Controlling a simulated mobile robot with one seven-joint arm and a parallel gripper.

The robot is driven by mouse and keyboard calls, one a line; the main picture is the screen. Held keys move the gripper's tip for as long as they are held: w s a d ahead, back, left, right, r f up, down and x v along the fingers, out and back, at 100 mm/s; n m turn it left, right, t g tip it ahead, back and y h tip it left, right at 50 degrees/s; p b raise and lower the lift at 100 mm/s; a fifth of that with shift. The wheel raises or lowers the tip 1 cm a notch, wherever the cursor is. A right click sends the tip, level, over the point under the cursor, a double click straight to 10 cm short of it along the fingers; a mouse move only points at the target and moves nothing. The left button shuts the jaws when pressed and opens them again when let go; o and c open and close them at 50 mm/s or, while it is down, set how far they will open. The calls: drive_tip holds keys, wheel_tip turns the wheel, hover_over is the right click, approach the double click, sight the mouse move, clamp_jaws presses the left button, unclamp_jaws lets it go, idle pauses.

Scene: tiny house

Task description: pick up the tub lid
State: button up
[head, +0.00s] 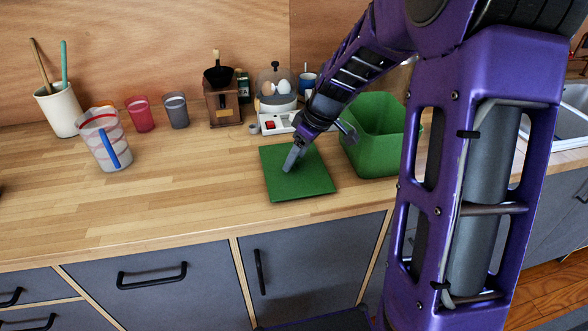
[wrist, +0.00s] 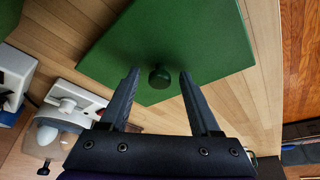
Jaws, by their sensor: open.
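The tub lid (head: 306,183) is a flat green square that lies on the wooden counter near its front edge. In the wrist view the lid (wrist: 197,32) has a small round green knob (wrist: 159,77) at its middle. My gripper (head: 290,166) is over the lid, pointing down. In the wrist view my gripper (wrist: 159,74) is open, with one finger on each side of the knob and a gap to both. I cannot tell how far the fingertips are above the lid. In the head view the knob is hidden by the gripper.
A green tub (head: 372,160) stands just right of the lid. An egg cooker (head: 276,97) and a coffee grinder (head: 223,104) stand behind it. A measuring jug (head: 105,142), cups and a utensil crock (head: 60,112) are at left. The counter left of the lid is clear.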

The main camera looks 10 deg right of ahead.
drive_tip(key=shift+f, duration=0.2)
clamp_jaws()
idle(0.3)
